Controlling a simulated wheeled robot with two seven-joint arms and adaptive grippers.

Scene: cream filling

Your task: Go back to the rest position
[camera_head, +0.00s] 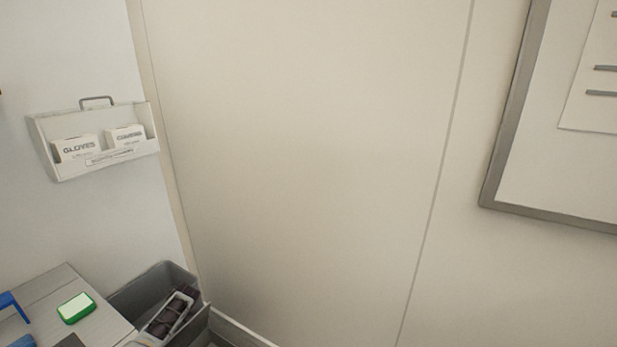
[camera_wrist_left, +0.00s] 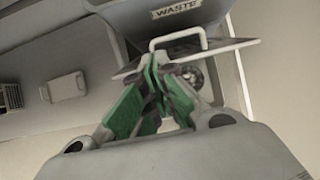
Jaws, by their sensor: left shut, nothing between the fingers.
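My left gripper (camera_wrist_left: 156,92) shows in the left wrist view, with green fingers brought together and nothing between them. Behind its fingertips is a grey bin with a label reading WASTE (camera_wrist_left: 177,8) and a pale handle (camera_wrist_left: 178,40). I cannot tell how far the fingers are from it. Neither gripper shows in the head view, and the right gripper is not in any view.
In the head view, a grey bin (camera_head: 150,285) with dark items stands at lower left beside a table (camera_head: 50,290) holding a green-edged block (camera_head: 76,308). A glove holder (camera_head: 95,140) hangs above. A framed board (camera_head: 575,120) is at right. The middle is bare wall.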

